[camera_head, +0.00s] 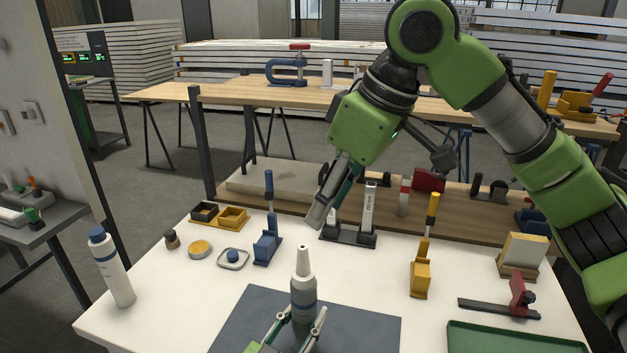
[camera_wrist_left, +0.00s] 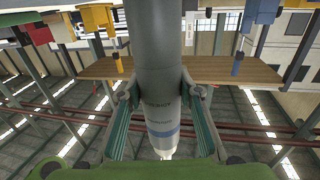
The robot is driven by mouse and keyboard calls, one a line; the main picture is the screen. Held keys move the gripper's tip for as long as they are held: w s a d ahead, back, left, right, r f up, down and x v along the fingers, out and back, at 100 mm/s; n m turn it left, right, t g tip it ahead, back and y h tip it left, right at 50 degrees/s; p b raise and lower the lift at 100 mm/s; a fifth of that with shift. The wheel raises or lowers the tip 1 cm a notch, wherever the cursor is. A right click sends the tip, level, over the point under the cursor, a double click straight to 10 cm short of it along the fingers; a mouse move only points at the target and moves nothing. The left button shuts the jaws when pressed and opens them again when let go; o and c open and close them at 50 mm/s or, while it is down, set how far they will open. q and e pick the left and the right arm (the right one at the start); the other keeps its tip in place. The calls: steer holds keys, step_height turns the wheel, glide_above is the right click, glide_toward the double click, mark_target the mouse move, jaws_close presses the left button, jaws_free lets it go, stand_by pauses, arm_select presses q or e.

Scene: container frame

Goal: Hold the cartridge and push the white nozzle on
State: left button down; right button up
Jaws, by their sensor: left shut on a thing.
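My left gripper (camera_head: 300,320) is shut around the cartridge's lower part. In the left wrist view, the cartridge (camera_wrist_left: 157,60) runs between the two fingers of my left gripper (camera_wrist_left: 163,100). My right gripper (camera_head: 318,218) hangs tilted above and behind the cartridge, apart from it. Its fingers show nearly side-on, and no object shows between them.
A dark grey mat (camera_head: 370,330) lies at the front. A white bottle (camera_head: 113,272) is at left, a red-and-black clamp (camera_head: 500,308) and green tray (camera_head: 510,340) at right.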

arm_select(q)
steer(key=c, duration=1.4)
jaws_free()
